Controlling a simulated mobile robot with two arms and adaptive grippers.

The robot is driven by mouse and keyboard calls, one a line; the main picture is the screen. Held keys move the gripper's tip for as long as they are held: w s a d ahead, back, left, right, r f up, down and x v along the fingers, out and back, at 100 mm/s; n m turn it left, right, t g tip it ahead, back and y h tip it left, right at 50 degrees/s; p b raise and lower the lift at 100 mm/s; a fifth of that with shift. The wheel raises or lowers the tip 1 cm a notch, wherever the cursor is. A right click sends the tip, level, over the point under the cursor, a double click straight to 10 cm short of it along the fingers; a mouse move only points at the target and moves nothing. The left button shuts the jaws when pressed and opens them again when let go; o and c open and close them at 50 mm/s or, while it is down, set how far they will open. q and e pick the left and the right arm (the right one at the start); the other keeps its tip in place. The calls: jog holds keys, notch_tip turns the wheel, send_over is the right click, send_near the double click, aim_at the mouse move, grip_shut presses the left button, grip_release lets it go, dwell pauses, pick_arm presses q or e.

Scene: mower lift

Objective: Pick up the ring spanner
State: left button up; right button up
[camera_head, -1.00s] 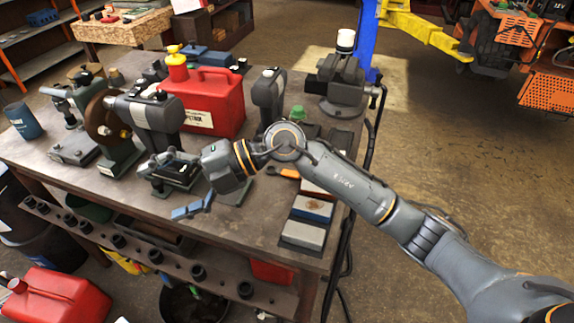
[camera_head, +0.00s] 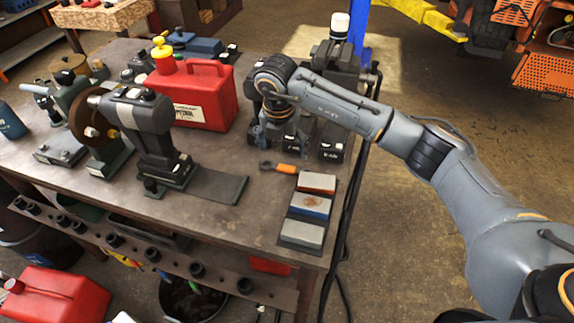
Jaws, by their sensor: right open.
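A small tool with an orange handle (camera_head: 285,169) and a dark head lies flat on the workbench (camera_head: 225,150), just beyond the sharpening stones. It may be the ring spanner, but it is too small to be sure. My right gripper (camera_head: 274,140) points down above the bench, a little beyond this tool and apart from it. It is open, and I see nothing between its fingers. My wrist and forearm hide part of the bench behind. My left gripper is out of view.
Red, blue and grey stones (camera_head: 302,234) lie in a row at the bench's right edge. A red petrol can (camera_head: 205,95) and a bench grinder (camera_head: 140,112) stand left of my gripper. A vise (camera_head: 333,65) stands behind. Bare bench lies in front of the petrol can.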

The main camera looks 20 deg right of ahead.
aim_at(285, 168)
jog(key=shift+f, duration=0.6)
jog(key=shift+w+f+p, duration=0.1)
jog(key=shift+f+p, duration=0.25)
jog(key=shift+p, duration=0.1)
jog(key=f, duration=0.1)
jog(key=f+p, duration=0.1)
jog(key=f, duration=0.1)
jog(key=shift+w+d+f+p, duration=0.2)
jog(key=shift+w+f+p, duration=0.05)
jog(key=shift+f+p, duration=0.1)
jog(key=shift+w+f, duration=0.1)
jog(key=shift+f, duration=0.25)
jog(key=shift+c, duration=0.4)
jog(key=c, duration=0.7)
jog(key=shift+s, duration=0.3)
jog(key=c, duration=0.8)
